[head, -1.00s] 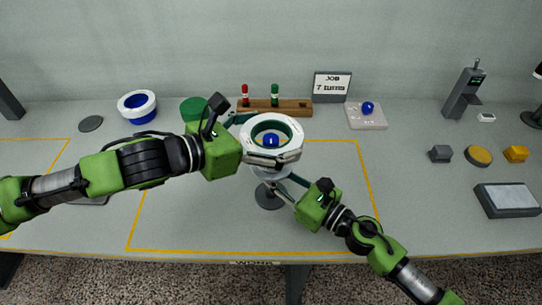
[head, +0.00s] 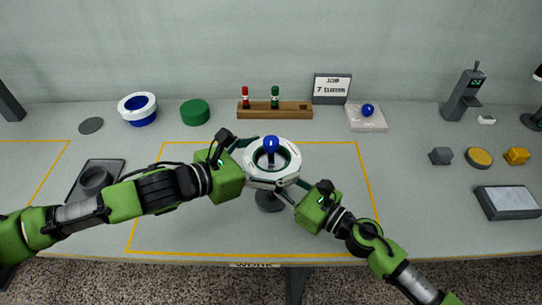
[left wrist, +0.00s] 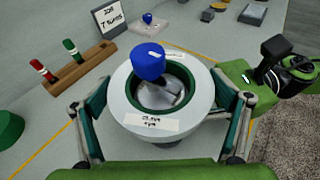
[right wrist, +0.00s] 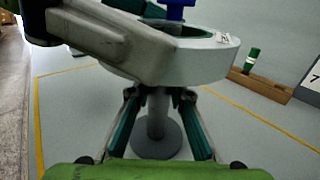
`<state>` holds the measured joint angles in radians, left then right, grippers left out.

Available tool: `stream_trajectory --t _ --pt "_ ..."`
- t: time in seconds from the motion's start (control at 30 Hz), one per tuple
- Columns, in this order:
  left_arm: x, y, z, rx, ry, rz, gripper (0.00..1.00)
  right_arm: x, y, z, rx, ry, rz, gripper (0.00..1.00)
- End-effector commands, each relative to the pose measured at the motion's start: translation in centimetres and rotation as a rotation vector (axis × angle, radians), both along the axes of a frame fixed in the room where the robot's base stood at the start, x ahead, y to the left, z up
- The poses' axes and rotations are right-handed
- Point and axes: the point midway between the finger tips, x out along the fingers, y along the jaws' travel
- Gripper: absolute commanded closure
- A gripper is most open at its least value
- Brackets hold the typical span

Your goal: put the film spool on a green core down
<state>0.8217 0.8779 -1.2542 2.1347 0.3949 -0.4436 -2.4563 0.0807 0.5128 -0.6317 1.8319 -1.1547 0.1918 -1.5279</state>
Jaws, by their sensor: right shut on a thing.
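The film spool (head: 252,172) is a white ring with a green core; it also shows in the left wrist view (left wrist: 120,98) with a small label on top. It is around the spindle, whose blue knob (head: 271,144) sticks up through the hole. My left gripper (left wrist: 162,74) has a finger on each side of the spool and looks shut on it. My right gripper (right wrist: 157,92) is shut on the spindle's grey stem (right wrist: 156,113), below the spool. The spindle's round foot (head: 269,202) stands on the table. Whether the spool rests on a support is hidden.
A white spool with a blue core (head: 138,104) and a green disc (head: 195,112) are at the back left. A wooden rack (head: 292,109) with red and green pieces and a job sign (head: 331,88) stand behind. Yellow lines mark the work area, clear at the front.

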Motion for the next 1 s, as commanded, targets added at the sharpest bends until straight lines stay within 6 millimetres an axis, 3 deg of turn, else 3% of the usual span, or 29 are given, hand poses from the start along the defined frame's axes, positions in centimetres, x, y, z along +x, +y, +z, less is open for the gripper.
stream_trajectory --t 0.37,1.0 --pt "0.0 0.0 0.4 0.000 -0.001 0.000 0.00 0.0 0.0 0.0 0.000 0.000 0.000 1.00" --pt "-5.8 7.5 3.7 0.003 0.001 0.002 0.00 0.0 0.0 0.0 0.000 0.000 0.000 1.00"
